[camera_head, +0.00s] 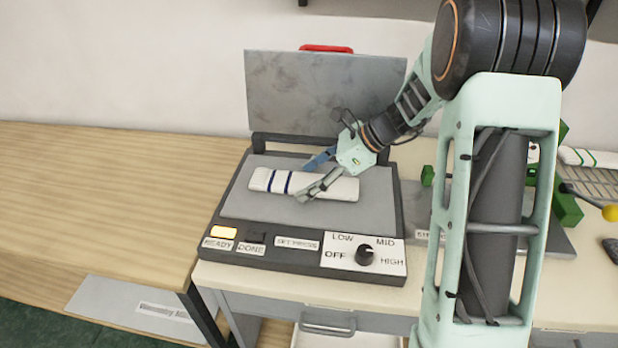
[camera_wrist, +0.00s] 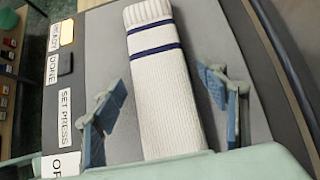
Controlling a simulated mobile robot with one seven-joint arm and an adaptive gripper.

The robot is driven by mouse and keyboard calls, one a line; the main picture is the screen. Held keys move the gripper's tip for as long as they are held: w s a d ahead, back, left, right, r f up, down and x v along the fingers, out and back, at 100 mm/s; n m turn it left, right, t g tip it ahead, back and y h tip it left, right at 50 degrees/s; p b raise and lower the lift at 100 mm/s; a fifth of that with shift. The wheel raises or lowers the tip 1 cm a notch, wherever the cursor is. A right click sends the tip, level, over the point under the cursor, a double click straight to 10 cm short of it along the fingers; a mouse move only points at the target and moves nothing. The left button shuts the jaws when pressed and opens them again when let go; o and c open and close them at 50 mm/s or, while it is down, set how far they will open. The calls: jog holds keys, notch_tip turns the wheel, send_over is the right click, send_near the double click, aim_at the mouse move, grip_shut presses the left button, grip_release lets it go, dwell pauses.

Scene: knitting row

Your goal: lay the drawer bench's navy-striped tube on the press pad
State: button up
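The white ribbed tube with two navy stripes (camera_head: 333,187) lies flat across the grey press pad (camera_head: 240,206). Its striped end points left in the head view. In the wrist view the tube (camera_wrist: 165,95) runs up the middle, its near end hidden by my gripper's body. My gripper (camera_head: 300,182) is low over the pad, with one finger on each side of the tube. In the wrist view my gripper (camera_wrist: 164,85) is open, with pad showing between each finger and the tube.
The press lid (camera_head: 320,92) stands open behind the pad, with a red handle (camera_head: 326,48) on top. The READY lamp (camera_head: 223,233) glows amber. A dial (camera_head: 365,254) sits at the front. A green-striped tube (camera_head: 580,157) lies at right. The wooden table (camera_head: 100,200) at left is clear.

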jog(key=shift+r, duration=0.1)
jog(key=shift+d+r, duration=0.1)
jog(key=shift+r, duration=0.15)
jog(key=p+v, duration=0.1)
jog(key=v, duration=1)
jog(key=shift+d+r, duration=0.15)
jog(key=shift+d, duration=0.1)
